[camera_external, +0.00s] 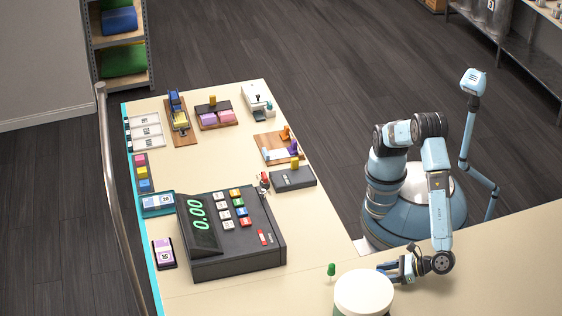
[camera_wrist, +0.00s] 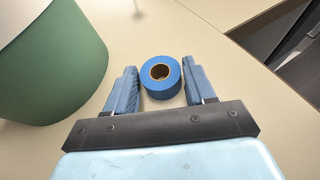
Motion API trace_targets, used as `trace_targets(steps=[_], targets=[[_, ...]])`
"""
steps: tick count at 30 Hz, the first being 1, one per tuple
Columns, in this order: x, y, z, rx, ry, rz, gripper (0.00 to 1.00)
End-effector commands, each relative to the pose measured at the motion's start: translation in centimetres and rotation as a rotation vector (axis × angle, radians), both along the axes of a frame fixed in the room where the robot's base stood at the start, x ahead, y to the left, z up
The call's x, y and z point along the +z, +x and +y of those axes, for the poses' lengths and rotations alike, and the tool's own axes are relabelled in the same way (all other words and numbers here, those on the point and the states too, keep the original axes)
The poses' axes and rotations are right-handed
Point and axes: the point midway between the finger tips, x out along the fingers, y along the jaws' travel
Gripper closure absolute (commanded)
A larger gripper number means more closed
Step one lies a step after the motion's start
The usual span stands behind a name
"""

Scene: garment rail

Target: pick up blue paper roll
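The blue paper roll (camera_wrist: 157,88) shows in the wrist view, a small blue ring with a brown core around a dark hole. It appears to stand on the cream counter. My gripper (camera_wrist: 161,83) is open, with one blue finger on each side of the roll. A gap shows on the left side; the right finger is very close, and I cannot tell if it touches. In the external view my gripper (camera_external: 398,267) is low over the counter, and I cannot clearly make out the roll there.
A large green cylinder with a white top (camera_external: 363,293) stands close to my gripper; it also fills the left of the wrist view (camera_wrist: 52,75). A small green item (camera_external: 331,270) is beside it. A dark cash register (camera_external: 235,235) and several small goods stand farther left on the counter (camera_external: 215,295).

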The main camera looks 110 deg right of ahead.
Motion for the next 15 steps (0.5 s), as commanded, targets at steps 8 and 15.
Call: trace_targets(steps=[8, 15], targets=[[0.00, -0.01, 0.00, 0.000, 0.000, 0.000, 0.73], [0.01, 0.00, 0.00, 0.000, 0.000, 0.000, 0.82]])
